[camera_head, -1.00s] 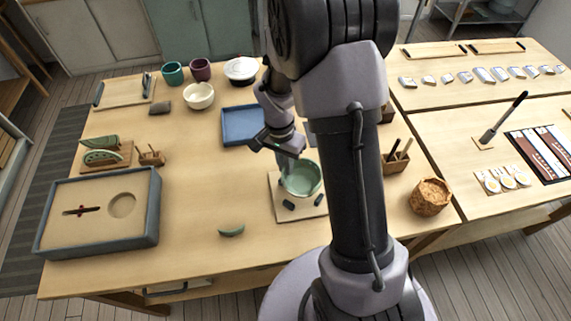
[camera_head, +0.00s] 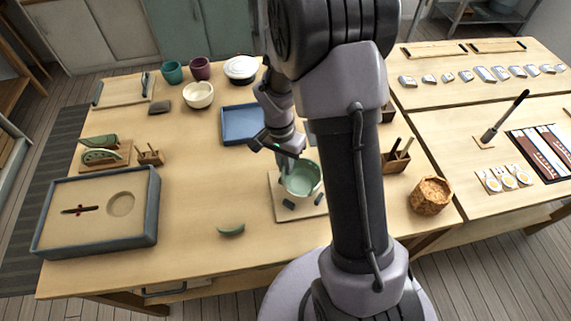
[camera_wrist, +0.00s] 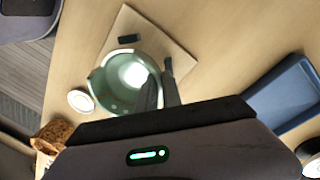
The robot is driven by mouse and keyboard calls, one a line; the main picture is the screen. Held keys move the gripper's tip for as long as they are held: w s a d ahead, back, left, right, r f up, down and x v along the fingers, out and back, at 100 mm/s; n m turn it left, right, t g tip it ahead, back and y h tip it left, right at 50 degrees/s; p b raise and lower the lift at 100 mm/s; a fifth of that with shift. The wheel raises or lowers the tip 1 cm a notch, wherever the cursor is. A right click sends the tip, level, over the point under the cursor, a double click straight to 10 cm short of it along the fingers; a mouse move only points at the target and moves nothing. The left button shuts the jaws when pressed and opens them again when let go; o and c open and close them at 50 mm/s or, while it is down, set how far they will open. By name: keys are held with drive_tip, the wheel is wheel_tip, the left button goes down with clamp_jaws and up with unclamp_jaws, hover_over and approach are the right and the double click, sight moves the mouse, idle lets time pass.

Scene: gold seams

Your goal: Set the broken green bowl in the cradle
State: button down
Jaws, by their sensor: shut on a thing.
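The broken green bowl (camera_head: 302,182) is upright at the cradle (camera_head: 283,213), a pale square board with small dark pads. My gripper (camera_head: 284,166) is shut on the bowl's left wall. In the wrist view, the bowl (camera_wrist: 122,82) has my gripper's fingers (camera_wrist: 161,84) at its rim, and the cradle board (camera_wrist: 168,42) shows beyond it with a dark pad. I cannot tell whether the bowl touches the pads. A loose green shard (camera_head: 231,230) lies on the table to the left of the cradle. My arm hides the area right of the bowl.
A blue tray (camera_head: 240,140) lies behind the cradle. A sand-filled tray (camera_head: 152,215) stands at the left, and a woven basket (camera_head: 430,196) at the right. A wooden holder (camera_head: 396,166) with tools is behind the basket. The table left of the cradle is mostly clear.

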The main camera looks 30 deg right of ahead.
drive_tip(key=shift+f+b, duration=0.9)
drive_tip(key=shift+b, duration=0.05)
idle(1.0)
drive_tip(key=shift+f+b, duration=0.35)
drive_tip(key=shift+f, duration=0.25)
idle(0.8)
drive_tip(key=c, duration=1.4)
unclamp_jaws()
drive_tip(key=shift+c, duration=0.2)
drive_tip(key=shift+o, duration=0.3)
drive_tip(key=o, duration=0.4)
drive_tip(key=shift+o, duration=0.2)
drive_tip(key=shift+r, duration=0.1)
